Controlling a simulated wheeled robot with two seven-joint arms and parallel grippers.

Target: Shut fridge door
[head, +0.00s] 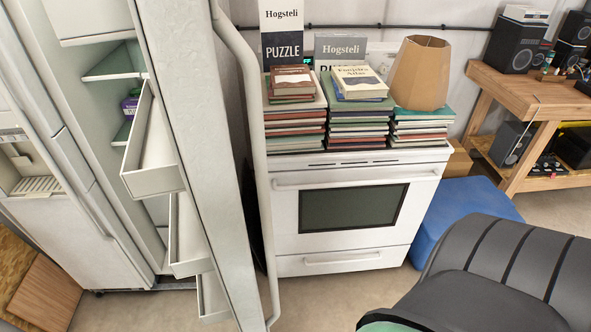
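The white fridge (85,160) stands at the left of the head view. Its right-hand door (205,150) is swung wide open, seen nearly edge-on, with a long vertical handle (262,165) on its right side. Door bins (152,180) stick out from the door's inner face towards the fridge. The open compartment shows shelves (110,66) and a small purple and green item. The other door, with a dispenser (30,170), appears closed. Neither of my grippers is in view.
A white oven (350,212) piled with books stands right of the open door. A dark grey recliner (500,270) fills the lower right, with a blue box (465,210) behind it. A wooden workbench (520,95) with speakers is at the far right. Bare floor (340,295) shows before the oven.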

